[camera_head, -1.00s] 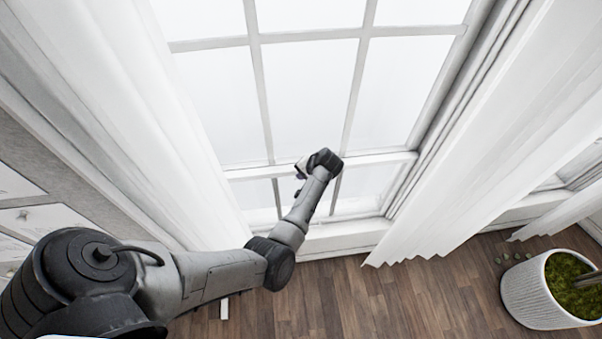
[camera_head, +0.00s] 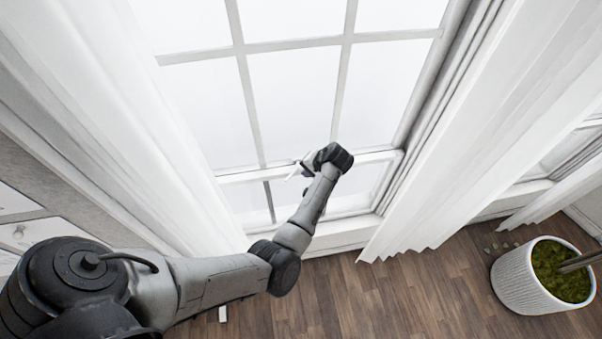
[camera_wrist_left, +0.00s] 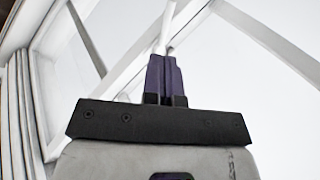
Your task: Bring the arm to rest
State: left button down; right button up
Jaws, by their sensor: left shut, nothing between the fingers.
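My left arm (camera_head: 215,280) comes in from the lower left and reaches out in front of the window. My left gripper (camera_head: 295,171) is at the far end of the arm, small and partly hidden by the wrist in the head view. In the left wrist view its two dark purple fingers (camera_wrist_left: 164,75) are side by side and shut, with nothing between them. The window and its white frame lie behind them. My right gripper is not in view.
A tall window (camera_head: 290,90) stands in front, with white curtains (camera_head: 95,110) at left and right. A white ribbed planter (camera_head: 520,283) with moss stands on the wooden floor (camera_head: 400,300) at the right. The floor between is mostly clear.

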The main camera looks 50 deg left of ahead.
pick_arm(q)
jog(key=v, duration=0.5)
jog(key=shift+w+d+r+b, duration=0.1)
jog(key=shift+d+r+b, duration=0.05)
jog(key=shift+r+b, duration=0.25)
